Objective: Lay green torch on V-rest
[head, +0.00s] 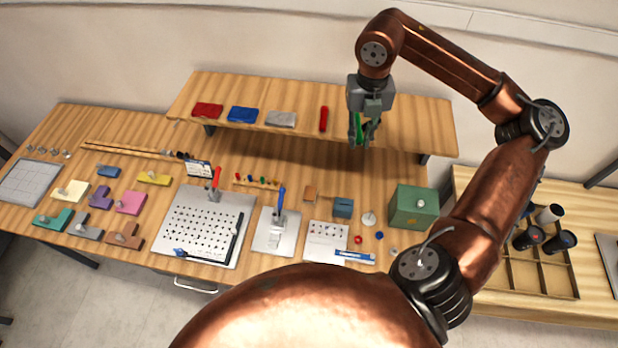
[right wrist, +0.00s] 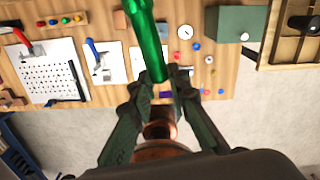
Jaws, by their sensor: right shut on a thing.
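The green torch (right wrist: 147,42) is held between the fingers of my right gripper (right wrist: 167,80) in the right wrist view, its body reaching up past the top edge. In the head view the torch (head: 358,126) shows as a green strip, partly hidden by my right gripper (head: 359,142), which is in front of the upper shelf's right part. A V-rest is not clearly recognisable; a small blue-grey block (head: 343,207) and a brown block (head: 310,193) stand on the bench, their top shapes too small to tell. My left gripper is not in view.
The upper shelf (head: 410,115) bears a red torch-like cylinder (head: 323,119) and red, blue and grey flat pieces. Below are a dotted plate (head: 190,245), a blue-handled clamp (head: 281,199), a white card (head: 318,236) and a green box (head: 414,207). A compartment tray (head: 530,275) stands right.

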